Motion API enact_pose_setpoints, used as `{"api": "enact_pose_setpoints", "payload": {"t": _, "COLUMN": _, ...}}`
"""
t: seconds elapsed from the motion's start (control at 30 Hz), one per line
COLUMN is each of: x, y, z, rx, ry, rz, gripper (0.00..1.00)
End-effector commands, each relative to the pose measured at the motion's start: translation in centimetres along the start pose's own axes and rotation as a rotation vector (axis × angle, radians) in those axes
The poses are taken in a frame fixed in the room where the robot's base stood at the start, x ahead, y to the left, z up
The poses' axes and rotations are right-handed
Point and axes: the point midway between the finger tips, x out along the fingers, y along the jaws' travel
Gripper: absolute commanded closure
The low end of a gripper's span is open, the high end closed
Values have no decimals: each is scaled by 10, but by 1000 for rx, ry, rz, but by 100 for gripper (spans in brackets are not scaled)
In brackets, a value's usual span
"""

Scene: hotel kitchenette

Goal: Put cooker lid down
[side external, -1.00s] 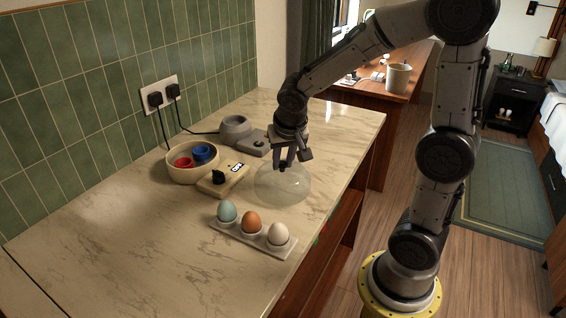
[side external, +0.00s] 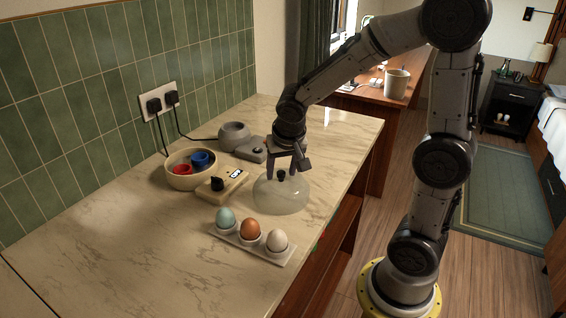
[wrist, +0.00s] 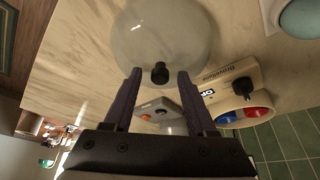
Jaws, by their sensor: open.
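The cooker lid (side external: 281,196) is a clear glass dome with a black knob (side external: 281,175). The gripper also shows in the wrist view (wrist: 158,75). The egg cooker base (side external: 235,133) is a grey unit at the back of the counter.
An egg tray (side external: 250,244) with three eggs stands in front of the lid. A beige timer box (side external: 222,186) with a black knob is left of it. A bowl (side external: 190,176) with red and blue cups sits behind the box. The counter's front left is clear.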

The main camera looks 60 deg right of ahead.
Motion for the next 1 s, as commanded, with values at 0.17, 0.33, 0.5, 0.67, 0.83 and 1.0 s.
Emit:
{"api": "enact_pose_setpoints", "payload": {"t": 0.17, "x": -22, "y": -1, "z": -2, "rx": 1, "ry": 6, "rz": -5, "gripper": 43}}
{"api": "enact_pose_setpoints", "payload": {"t": 0.33, "x": -58, "y": -1, "z": -2, "rx": -1, "ry": 6, "rz": -6, "gripper": 43}}
{"api": "enact_pose_setpoints", "payload": {"t": 0.5, "x": -91, "y": -1, "z": -1, "rx": -1, "ry": 5, "rz": -4, "gripper": 43}}
{"api": "enact_pose_setpoints", "payload": {"t": 0.67, "x": -112, "y": -1, "z": -1, "rx": -1, "ry": 2, "rz": -3, "gripper": 43}}
{"api": "enact_pose_setpoints", "payload": {"t": 0.83, "x": -123, "y": 2, "z": 3, "rx": -18, "ry": 0, "rz": -10, "gripper": 43}}
{"api": "enact_pose_setpoints", "payload": {"t": 1.0, "x": -137, "y": 16, "z": 36, "rx": -172, "ry": 0, "rz": -89, "gripper": 43}}
